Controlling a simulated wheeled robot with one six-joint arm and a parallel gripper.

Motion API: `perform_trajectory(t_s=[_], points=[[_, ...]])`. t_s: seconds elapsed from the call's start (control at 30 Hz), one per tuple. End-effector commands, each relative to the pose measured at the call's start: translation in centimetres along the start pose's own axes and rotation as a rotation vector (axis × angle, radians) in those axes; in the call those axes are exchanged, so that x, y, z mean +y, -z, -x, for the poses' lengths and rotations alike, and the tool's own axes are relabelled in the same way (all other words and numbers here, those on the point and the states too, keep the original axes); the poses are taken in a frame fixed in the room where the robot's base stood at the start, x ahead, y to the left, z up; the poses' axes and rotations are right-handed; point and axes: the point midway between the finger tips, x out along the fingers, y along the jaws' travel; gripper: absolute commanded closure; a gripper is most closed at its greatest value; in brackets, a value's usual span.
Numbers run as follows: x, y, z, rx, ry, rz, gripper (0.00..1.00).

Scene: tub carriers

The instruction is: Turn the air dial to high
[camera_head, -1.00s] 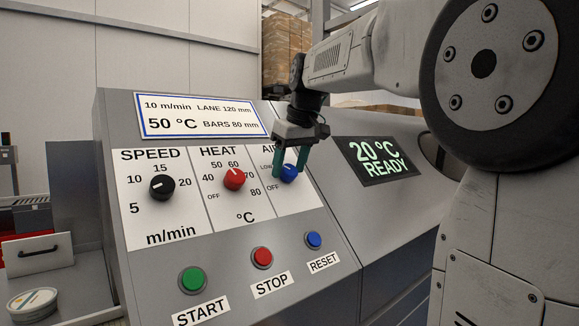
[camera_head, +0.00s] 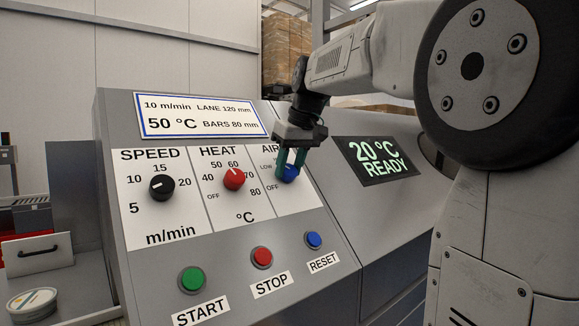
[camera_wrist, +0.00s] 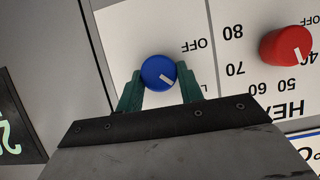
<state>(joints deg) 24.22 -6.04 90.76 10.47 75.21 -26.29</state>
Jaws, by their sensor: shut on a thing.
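The blue air dial (camera_head: 291,174) sits on the white AIR panel of the sloped console. My gripper (camera_head: 291,163) reaches down from above, with its green fingers shut on the dial. In the wrist view the blue dial (camera_wrist: 158,72) lies between the two fingertips of my gripper (camera_wrist: 159,83). Its white pointer mark points to the lower right there, roughly on the side of the partly hidden LOW label. The OFF label (camera_wrist: 195,46) shows at the dial's upper right in that view. The high mark is hidden behind my gripper.
The red heat dial (camera_head: 234,179) is just left of the air dial, and the black speed dial (camera_head: 162,187) is further left. Green (camera_head: 192,281), red (camera_head: 262,257) and blue (camera_head: 314,240) buttons sit below. A display (camera_head: 377,160) at the right reads 20 °C READY.

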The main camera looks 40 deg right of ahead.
Motion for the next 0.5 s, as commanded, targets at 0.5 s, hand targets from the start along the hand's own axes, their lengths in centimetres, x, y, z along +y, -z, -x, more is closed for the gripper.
perform_trajectory(t_s=[0.5], points=[[0.58,-0.12,0.01,0.001,0.194,-0.41,0.86]])
